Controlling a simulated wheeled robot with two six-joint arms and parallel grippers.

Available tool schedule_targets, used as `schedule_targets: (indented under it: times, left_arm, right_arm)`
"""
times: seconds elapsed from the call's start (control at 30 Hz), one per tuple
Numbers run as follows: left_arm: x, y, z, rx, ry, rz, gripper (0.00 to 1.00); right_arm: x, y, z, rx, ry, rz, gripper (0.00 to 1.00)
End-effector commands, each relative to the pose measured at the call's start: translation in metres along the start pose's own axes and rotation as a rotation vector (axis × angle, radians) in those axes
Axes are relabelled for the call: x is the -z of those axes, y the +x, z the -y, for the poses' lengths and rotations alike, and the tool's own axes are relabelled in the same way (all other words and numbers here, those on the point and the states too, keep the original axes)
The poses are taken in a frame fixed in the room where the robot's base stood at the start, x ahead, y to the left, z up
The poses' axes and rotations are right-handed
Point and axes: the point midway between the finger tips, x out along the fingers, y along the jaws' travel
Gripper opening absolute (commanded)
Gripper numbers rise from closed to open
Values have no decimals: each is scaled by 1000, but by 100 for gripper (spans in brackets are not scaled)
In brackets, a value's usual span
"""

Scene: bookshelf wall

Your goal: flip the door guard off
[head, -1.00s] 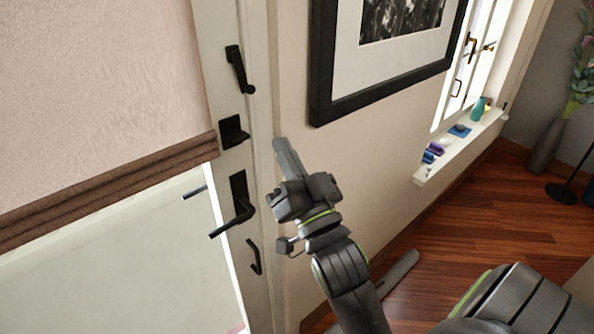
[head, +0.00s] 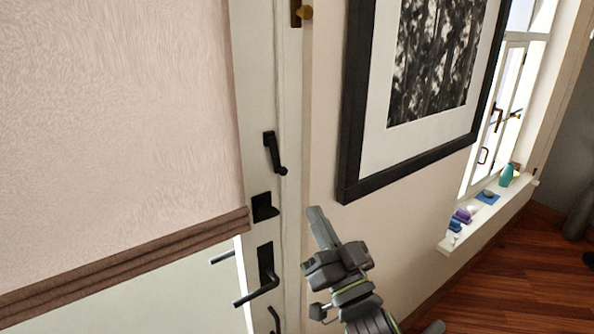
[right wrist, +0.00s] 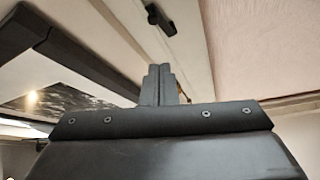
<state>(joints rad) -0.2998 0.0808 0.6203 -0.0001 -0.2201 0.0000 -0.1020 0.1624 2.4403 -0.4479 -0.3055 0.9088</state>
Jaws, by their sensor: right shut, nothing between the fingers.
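At the top edge of the head view, a dark plate with a brass knob (head: 304,13) sits at the door edge and frame. It looks like the door guard, but it is partly cut off, so its position is unclear. My right gripper (head: 316,213) is shut and empty, fingers pointing up, in front of the wall just right of the door frame. It is well below the brass knob and apart from it. Its shut fingers show in the right wrist view (right wrist: 158,82). My left gripper is not in view.
The door carries a black upper lever (head: 274,153), a black latch (head: 264,207) and a lever handle (head: 258,288) left of my gripper. A black-framed picture (head: 351,140) hangs to the right. A window sill (head: 462,238) holds small items farther right.

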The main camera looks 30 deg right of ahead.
Motion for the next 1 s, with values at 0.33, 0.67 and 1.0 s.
schedule_targets:
  times: [0.33,0.67,1.0]
  left_arm:
    - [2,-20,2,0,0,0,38]
    - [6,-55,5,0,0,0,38]
    - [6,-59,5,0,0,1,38]
  right_arm:
    - [24,36,-6,-9,-16,-36,0]
    - [30,100,-5,-9,-16,-35,0]
    - [-1,118,-9,-11,-13,-32,0]
